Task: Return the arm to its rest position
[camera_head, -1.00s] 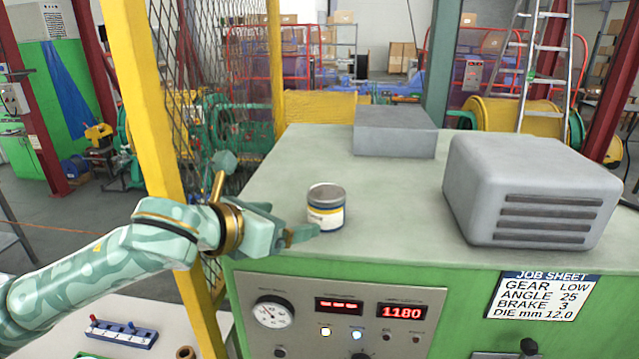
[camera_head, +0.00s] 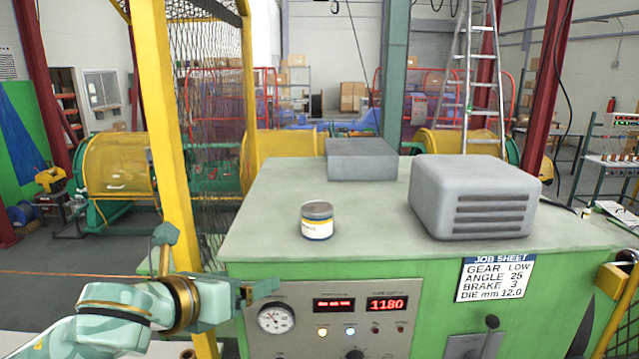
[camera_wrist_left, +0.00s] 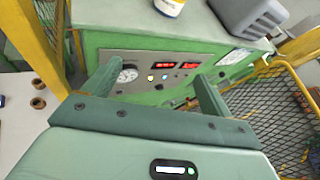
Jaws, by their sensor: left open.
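My left gripper (camera_head: 262,291) is in front of the green machine cabinet (camera_head: 400,270), at the left end of its control panel and below the top edge. In the left wrist view its two fingers (camera_wrist_left: 150,85) stand wide apart with nothing between them. The left arm comes in from the lower left. A small can (camera_head: 317,221) with a white, yellow and blue label stands upright on the cabinet top, apart from the gripper. The can's lower part also shows at the top of the left wrist view (camera_wrist_left: 170,6). My right gripper is in neither view.
A yellow post (camera_head: 172,150) with mesh stands close to the left arm. A grey vented box (camera_head: 475,195) and a flat grey box (camera_head: 360,159) sit on the cabinet top. A yellow-framed mesh guard (camera_wrist_left: 265,105) is at the right in the left wrist view.

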